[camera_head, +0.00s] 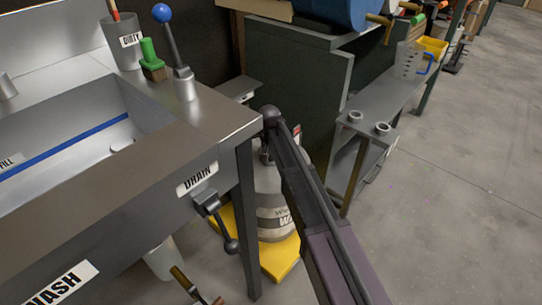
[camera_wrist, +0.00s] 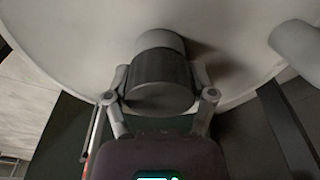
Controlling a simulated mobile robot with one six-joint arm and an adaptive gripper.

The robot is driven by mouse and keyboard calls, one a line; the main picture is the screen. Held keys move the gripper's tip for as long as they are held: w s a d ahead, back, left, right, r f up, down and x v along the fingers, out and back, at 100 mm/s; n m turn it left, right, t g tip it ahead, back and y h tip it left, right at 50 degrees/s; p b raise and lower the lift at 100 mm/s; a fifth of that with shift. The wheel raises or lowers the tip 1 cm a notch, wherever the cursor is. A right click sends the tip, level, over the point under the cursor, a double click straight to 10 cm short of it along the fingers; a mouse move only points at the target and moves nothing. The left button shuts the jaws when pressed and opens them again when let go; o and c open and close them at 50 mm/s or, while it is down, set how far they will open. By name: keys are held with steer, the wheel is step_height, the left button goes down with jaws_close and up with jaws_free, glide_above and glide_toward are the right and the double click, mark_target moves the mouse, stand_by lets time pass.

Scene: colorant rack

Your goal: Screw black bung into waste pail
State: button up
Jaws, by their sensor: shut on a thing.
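The waste pail (camera_head: 270,215) is a pale, banded container standing under the bench's right end. Its pale top fills much of the wrist view (camera_wrist: 85,40). The black bung (camera_wrist: 160,82) is a dark ribbed cylinder at a short grey neck (camera_wrist: 160,41) on the pail top. My gripper (camera_wrist: 160,92) is shut on the bung, one finger on each side. The bung's far end meets or overlaps the neck; how far it is seated I cannot tell. In the head view my arm hides the bung and most of the gripper.
A second grey stub (camera_wrist: 297,45) rises from the pail top at the right. The pail stands on a yellow base (camera_head: 283,262). The steel bench (camera_head: 215,125) with a drain lever (camera_head: 220,220) is close at left. A low shelf (camera_head: 375,115) is at right. Open floor lies further right.

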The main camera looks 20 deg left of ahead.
steer(key=m, duration=0.4)
steer(key=shift+m+h, duration=0.5)
steer(key=shift+m, duration=2.2)
steer(key=o, duration=1.1)
steer(key=shift+n, duration=0.3)
steer(key=n, duration=0.6)
steer(key=shift+y, duration=0.4)
steer(key=n, duration=0.7)
steer(key=shift+y, duration=0.4)
